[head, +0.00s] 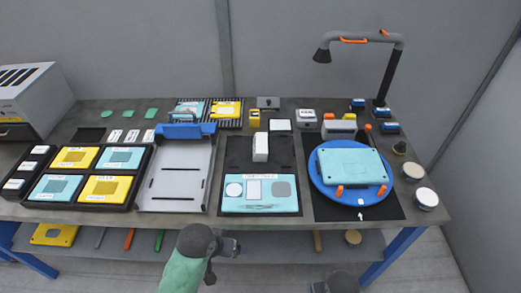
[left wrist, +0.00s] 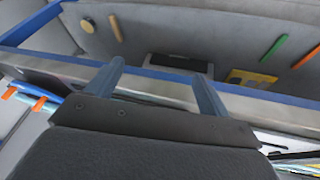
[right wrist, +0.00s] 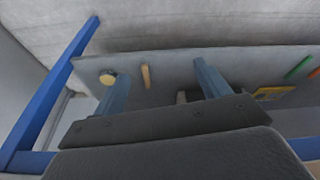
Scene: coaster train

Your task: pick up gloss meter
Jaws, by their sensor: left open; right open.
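I cannot read which item is the gloss meter. Candidates at the back of the bench are a small grey box with a pale label (head: 306,117), a yellow device (head: 254,118) and a grey block (head: 339,129) behind the blue turntable. A white upright block (head: 261,147) stands on the dark mat at the middle. My left gripper (head: 232,247) is open and empty in front of the bench's front edge; its spread fingers show in the left wrist view (left wrist: 158,72). My right gripper (right wrist: 164,72) is open and empty, low in front of the bench. Neither gripper touches anything.
The blue turntable (head: 318,186) carries a light-blue panel (head: 352,165). A tall lamp arm (head: 387,70) rises at the back right. A grey tray (head: 172,187) and black trays of yellow and blue plates (head: 75,157) fill the left. The lower shelf (head: 280,247) holds tools.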

